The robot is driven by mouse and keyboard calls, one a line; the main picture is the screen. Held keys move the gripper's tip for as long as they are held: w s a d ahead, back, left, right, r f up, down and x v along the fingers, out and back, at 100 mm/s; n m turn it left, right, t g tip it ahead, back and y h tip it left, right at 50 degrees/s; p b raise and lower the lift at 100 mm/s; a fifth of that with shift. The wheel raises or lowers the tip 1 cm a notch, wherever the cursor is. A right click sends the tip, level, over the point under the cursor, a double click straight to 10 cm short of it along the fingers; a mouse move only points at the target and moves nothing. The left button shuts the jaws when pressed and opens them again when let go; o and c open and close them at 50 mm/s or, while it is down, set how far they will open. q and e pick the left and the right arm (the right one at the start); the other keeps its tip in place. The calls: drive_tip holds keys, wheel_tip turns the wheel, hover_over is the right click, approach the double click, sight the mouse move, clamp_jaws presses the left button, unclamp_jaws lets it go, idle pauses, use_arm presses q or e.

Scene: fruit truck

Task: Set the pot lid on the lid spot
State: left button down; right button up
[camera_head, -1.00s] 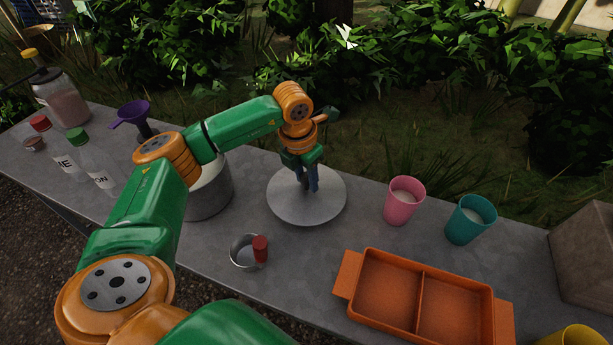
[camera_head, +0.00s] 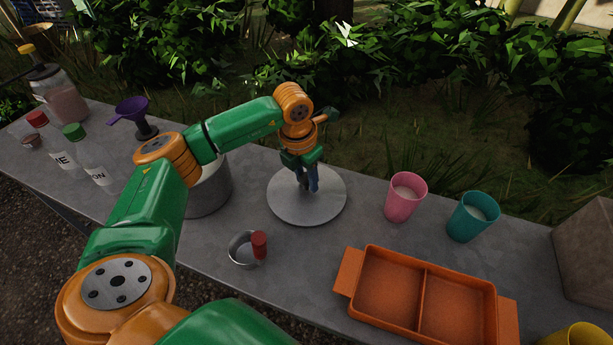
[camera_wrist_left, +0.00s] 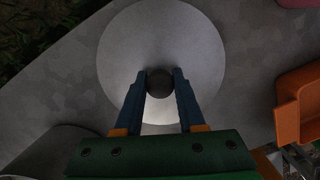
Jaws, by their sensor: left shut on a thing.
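The pot lid (camera_head: 325,207) is a round grey disc at the middle of the table, right of the pot. It also shows in the left wrist view (camera_wrist_left: 160,35), with a dark round knob (camera_wrist_left: 159,82) at its centre. My left gripper (camera_head: 308,186) is above the lid, its blue fingers shut on the knob from both sides. The lid looks level, on or very close to the table; I cannot tell a gap. The grey pot (camera_head: 213,192) is partly hidden behind my left arm. No separate lid spot shows; the lid may cover it. My right gripper is not in view.
A pink cup (camera_head: 404,197) and a teal cup (camera_head: 471,216) stand to the right. An orange two-part tray (camera_head: 421,290) is at the front right. A metal ring-like cup with a red handle (camera_head: 259,244) lies nearer. Bottles and a purple funnel (camera_head: 131,110) stand left.

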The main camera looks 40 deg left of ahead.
sight(303, 179)
use_arm(q)
drive_tip(key=shift+c, duration=2.2)
unclamp_jaws()
drive_tip(key=r, duration=0.4)
drive_tip(key=s+r, duration=0.1)
drive_tip(key=r, duration=0.2)
drive_tip(key=shift+a+b, duration=0.1)
drive_tip(key=shift+b, duration=0.2)
